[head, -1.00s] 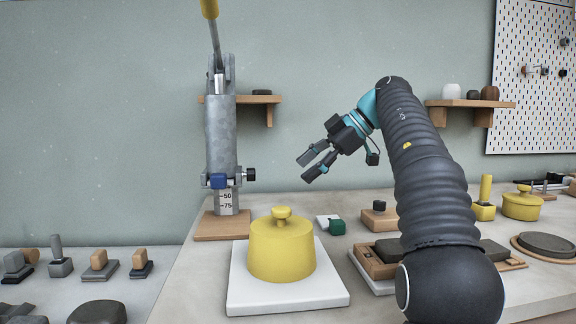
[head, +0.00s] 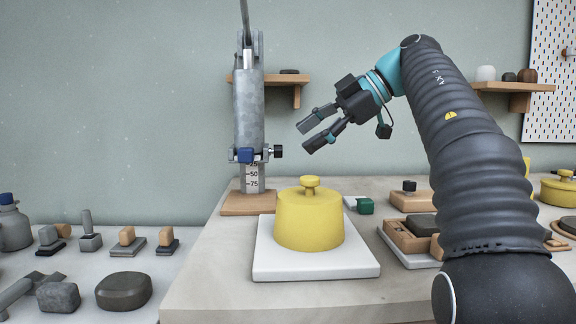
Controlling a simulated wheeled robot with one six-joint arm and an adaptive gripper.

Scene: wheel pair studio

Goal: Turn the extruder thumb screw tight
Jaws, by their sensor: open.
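The extruder (head: 249,110) is a grey upright cylinder with a lever at its top, on a wooden base (head: 240,206) at the back left of the table. A dark thumb screw (head: 278,151) sticks out to the right of a blue clamp block (head: 245,155), above a scale marked 50 and 75. My gripper (head: 306,137) is open and empty. It hangs in the air to the right of the thumb screw, at about its height in the picture, with its fingers pointing left. They appear apart from the screw. How tight the screw is cannot be told.
A yellow lidded pot (head: 310,222) on a white board (head: 318,268) stands in front of the extruder. A small green block (head: 365,206) lies behind it. A wall shelf (head: 290,79) is behind the extruder. A lower left table holds several grey pieces (head: 124,291).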

